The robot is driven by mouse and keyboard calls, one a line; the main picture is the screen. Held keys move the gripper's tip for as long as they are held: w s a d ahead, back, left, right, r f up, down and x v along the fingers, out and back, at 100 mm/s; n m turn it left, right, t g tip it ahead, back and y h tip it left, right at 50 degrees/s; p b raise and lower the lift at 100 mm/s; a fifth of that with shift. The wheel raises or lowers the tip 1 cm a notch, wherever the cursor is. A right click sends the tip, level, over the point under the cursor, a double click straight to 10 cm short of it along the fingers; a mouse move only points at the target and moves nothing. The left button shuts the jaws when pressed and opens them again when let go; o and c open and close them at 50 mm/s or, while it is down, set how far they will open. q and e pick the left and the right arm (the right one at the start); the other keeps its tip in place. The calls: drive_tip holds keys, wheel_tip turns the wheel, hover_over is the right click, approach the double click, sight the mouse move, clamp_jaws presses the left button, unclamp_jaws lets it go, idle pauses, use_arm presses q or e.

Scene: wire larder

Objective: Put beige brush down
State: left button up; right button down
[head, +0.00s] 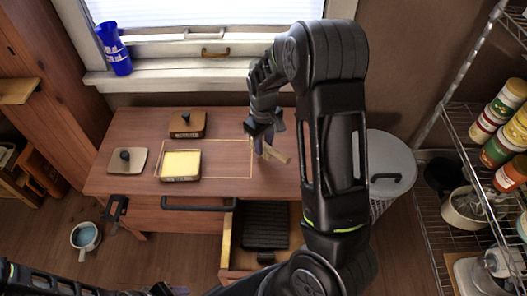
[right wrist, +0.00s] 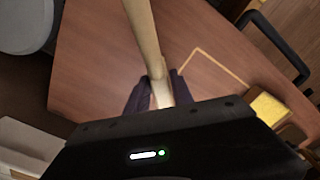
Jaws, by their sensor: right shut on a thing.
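A dish with a yellow block (head: 180,165), a brown lid (head: 187,124) and a beige lid with a dark knob (head: 127,160) occupy the table's left half. An open drawer (head: 232,254) holds a dark ridged item. A grey bin (head: 388,160) and wire shelves stand right.

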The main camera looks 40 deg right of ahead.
sight(264, 151)
drive_tip(key=shift+f+b, duration=0.4)
drive_tip(key=shift+f, duration=1.45)
drive_tip(key=shift+f, duration=0.2)
drive_tip(key=c, duration=1.1)
unclamp_jaws()
drive_tip(key=shift+r, duration=0.15)
drive_tip(key=shift+r, duration=0.2)
wheel_tip(264, 151, up, 12)
drive_tip(key=shift+f+p, duration=0.15)
drive_tip(key=shift+p, duration=1.05)
drive_tip(key=shift+a+f, duration=0.1)
